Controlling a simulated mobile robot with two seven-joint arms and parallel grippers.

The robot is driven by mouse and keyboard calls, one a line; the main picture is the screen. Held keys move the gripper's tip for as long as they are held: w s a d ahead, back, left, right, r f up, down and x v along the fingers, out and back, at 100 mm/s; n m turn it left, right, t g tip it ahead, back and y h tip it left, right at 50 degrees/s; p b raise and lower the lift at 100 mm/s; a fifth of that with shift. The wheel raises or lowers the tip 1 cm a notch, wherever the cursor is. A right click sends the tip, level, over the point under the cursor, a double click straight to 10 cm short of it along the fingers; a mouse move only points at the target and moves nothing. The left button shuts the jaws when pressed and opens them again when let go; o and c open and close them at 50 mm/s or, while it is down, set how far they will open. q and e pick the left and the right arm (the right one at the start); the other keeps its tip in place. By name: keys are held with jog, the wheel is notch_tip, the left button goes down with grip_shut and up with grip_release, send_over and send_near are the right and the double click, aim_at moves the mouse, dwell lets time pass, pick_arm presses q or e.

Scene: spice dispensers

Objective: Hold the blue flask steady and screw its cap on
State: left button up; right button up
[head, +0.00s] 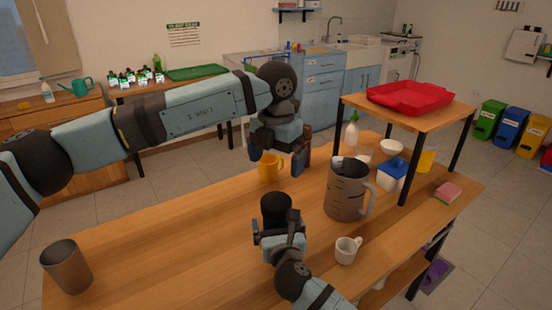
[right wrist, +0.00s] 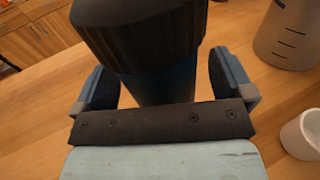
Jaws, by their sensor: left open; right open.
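The blue flask (right wrist: 165,86) stands upright on the wooden table, dark blue, with a wide black ribbed cap (right wrist: 138,32) on its top. I cannot tell how tightly the cap sits. In the head view the black cap (head: 275,207) shows and most of the flask is hidden by my right gripper. My right gripper (right wrist: 165,82) is open, with one finger on each side of the flask body; I cannot tell whether they touch it. My left gripper (head: 279,158) is open and empty, pointing down above the table, beyond and higher than the cap.
A grey jug (head: 346,190) and a white cup (head: 347,250) stand right of the flask. A brown tumbler (head: 66,267) is at front left. A raised shelf (head: 430,116) bears a red tray (head: 408,98). The table's left middle is clear.

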jog(key=p+v, duration=0.1)
jog(key=v, duration=1.2)
jog(key=shift+s+p, duration=0.3)
jog(key=shift+s, duration=0.15)
jog(key=shift+d, duration=0.1)
